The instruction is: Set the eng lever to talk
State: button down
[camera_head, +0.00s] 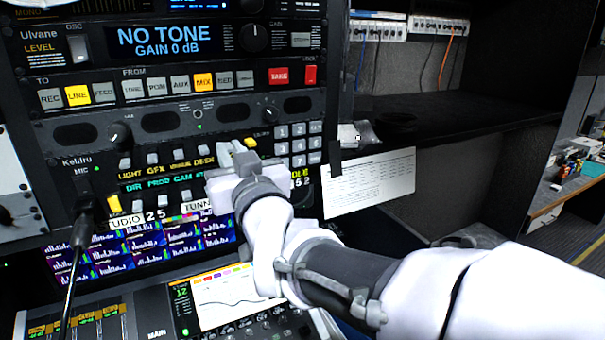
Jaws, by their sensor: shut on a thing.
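The Keldru intercom panel (136,173) is in the rack at left centre, with rows of small levers and green labels. Readable labels include LIGHT, GFX, DESK, DIR, PROD and CAM. My gripper (232,150) is at the right part of these rows, against the panel, and is shut on a small lever there. The gripper hides that lever and its label; by its place I take it to be the eng lever, but its setting cannot be read.
A gooseneck microphone (80,235) stands in front of the panel's left side. A number keypad (298,143) is right of the gripper. Audio meters (135,245) and a mixing desk with a screen (225,293) lie below. A white paper sheet (370,183) hangs at right.

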jog(key=shift+w+a+f+t+y+b, duration=0.1)
jog(key=shift+f+t+y+b, duration=0.4)
jog(key=shift+b, duration=3.55)
jog(key=shift+w+f+t+y+b, duration=0.1)
jog(key=shift+t+y+b, duration=0.7)
jog(key=shift+b, duration=3.25)
jog(key=c, duration=1.4)
grip_release()
jog(key=shift+c, duration=0.2)
jog(key=shift+s+t+h, duration=0.1)
jog(key=shift+t+h, duration=0.2)
jog(key=shift+h, duration=0.1)
jog(key=b+v, duration=0.1)
jog(key=v, duration=1.6)
jog(key=shift+d, duration=0.2)
